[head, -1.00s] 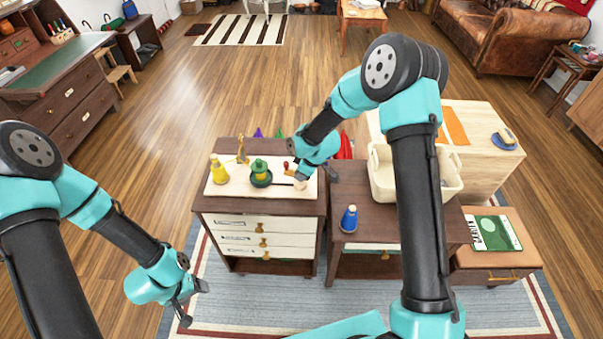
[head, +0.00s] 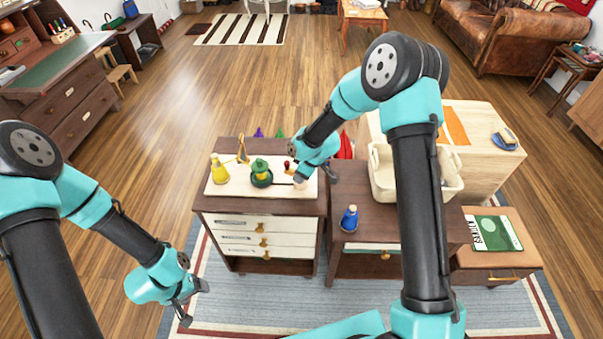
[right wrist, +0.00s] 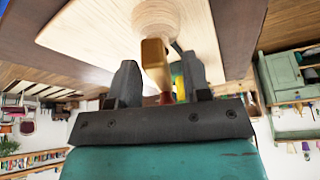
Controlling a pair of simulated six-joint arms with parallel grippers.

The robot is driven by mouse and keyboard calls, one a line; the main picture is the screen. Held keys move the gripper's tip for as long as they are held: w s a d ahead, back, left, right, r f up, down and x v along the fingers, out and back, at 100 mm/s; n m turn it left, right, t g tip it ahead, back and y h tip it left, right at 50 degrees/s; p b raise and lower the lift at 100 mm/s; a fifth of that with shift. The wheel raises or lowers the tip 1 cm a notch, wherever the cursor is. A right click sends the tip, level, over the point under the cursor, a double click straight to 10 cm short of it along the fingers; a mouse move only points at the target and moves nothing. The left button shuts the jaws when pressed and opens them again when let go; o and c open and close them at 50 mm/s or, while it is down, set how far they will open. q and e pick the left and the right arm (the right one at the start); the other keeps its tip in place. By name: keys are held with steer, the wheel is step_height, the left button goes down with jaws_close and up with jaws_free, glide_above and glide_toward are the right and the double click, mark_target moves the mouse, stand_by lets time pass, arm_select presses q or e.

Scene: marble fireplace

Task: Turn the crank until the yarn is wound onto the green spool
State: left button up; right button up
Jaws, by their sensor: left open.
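A pale board (head: 235,187) lies on the dark cabinet and bears the winding set. The green spool (head: 260,178) stands mid-board, with a yellow yarn cone (head: 218,172) at its left and a brass guide (head: 242,152) behind. The crank's red knob (head: 286,165) shows right of the spool, beside my right arm. In the right wrist view, the brass crank arm (right wrist: 154,55) lies between the fingers of my right gripper (right wrist: 160,82), with gaps on both sides. That gripper's tips are mostly hidden in the head view. My left gripper (head: 196,303) is open and empty over the rug, away from the board.
A blue bottle (head: 349,218) stands on the dark table at the right, near a cream bin (head: 381,180). Purple and green cones (head: 279,134) show behind the board. A green book (head: 497,233) lies on a bench. My right arm covers part of the bin and table.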

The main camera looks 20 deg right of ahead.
steer(key=shift+d+r, duration=0.1)
steer(key=shift+r, duration=0.1)
steer(key=v, duration=1.7)
